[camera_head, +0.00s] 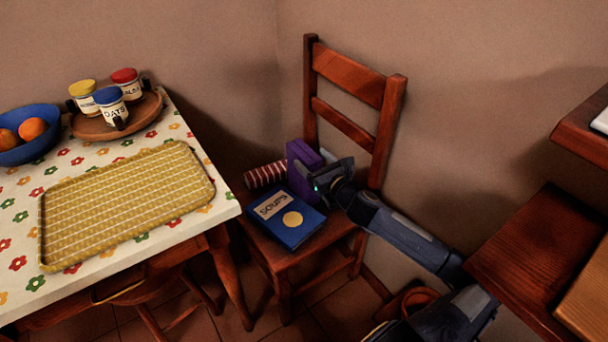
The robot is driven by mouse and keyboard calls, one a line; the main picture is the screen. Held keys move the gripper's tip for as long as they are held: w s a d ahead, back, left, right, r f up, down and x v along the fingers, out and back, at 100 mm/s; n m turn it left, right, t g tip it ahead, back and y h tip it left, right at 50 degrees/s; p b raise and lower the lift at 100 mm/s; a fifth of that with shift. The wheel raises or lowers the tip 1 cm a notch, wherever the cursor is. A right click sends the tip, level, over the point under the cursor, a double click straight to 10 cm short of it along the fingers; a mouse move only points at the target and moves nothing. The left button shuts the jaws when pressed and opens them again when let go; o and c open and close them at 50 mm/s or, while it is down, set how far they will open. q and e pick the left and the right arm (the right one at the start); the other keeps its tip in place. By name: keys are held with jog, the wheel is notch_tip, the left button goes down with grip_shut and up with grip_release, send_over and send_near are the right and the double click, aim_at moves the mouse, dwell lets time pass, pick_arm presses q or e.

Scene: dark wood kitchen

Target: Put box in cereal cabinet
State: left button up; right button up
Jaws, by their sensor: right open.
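A purple box (299,155) stands on the seat of the wooden chair, behind a blue book. My right gripper (318,172) reaches in from the right and is open at the box's right side. The gripper hides part of the box, and I cannot tell whether its fingers touch it. My left gripper is out of view. No cabinet that I can clearly identify as the cereal cabinet shows.
The chair (345,80) also holds the blue book (290,235) and a striped red roll (265,175). At left, a table (225,207) bears a yellow tray (125,200), fruit bowl (42,152) and jars (110,105). Wooden surfaces (530,255) stand at right.

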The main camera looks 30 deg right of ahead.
jog(key=shift+w+a, duration=0.1)
jog(key=shift+w, duration=1.25)
grip_shut()
